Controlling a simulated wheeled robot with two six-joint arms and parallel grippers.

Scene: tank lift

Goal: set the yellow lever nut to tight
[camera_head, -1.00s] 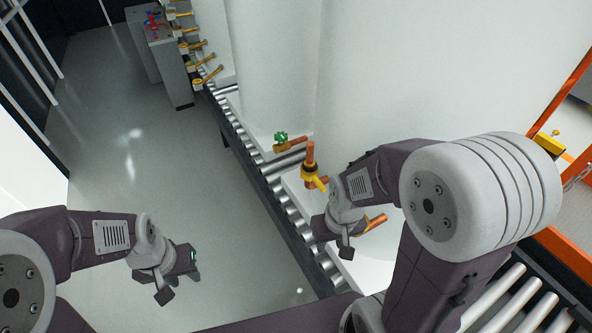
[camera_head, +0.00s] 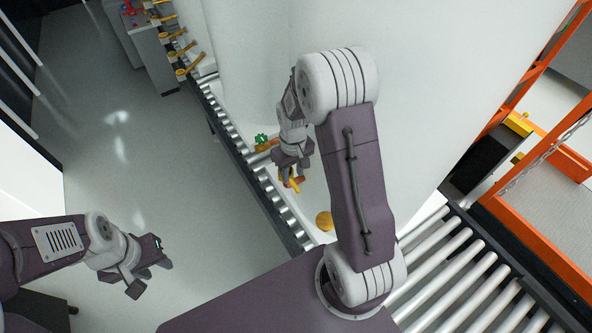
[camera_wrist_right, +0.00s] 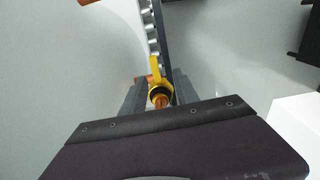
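The yellow lever nut (camera_wrist_right: 160,97) sits on a copper pipe in the right wrist view, with its lever (camera_wrist_right: 154,70) pointing up the picture. In the head view the lever (camera_head: 294,186) shows just below my right gripper (camera_head: 292,170), which hides most of the nut. In the wrist view the dark fingers of my right gripper (camera_wrist_right: 157,94) stand on either side of the nut, apart; whether they touch it I cannot tell. My left gripper (camera_head: 152,277) is open and empty over the floor, far from the nut.
A green-handled valve (camera_head: 261,139) is just beyond my right gripper. A roller conveyor (camera_head: 250,166) runs beside the white tank (camera_head: 410,90). A yellow disc (camera_head: 325,221) lies nearer me. An orange frame (camera_head: 530,75) stands at the right.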

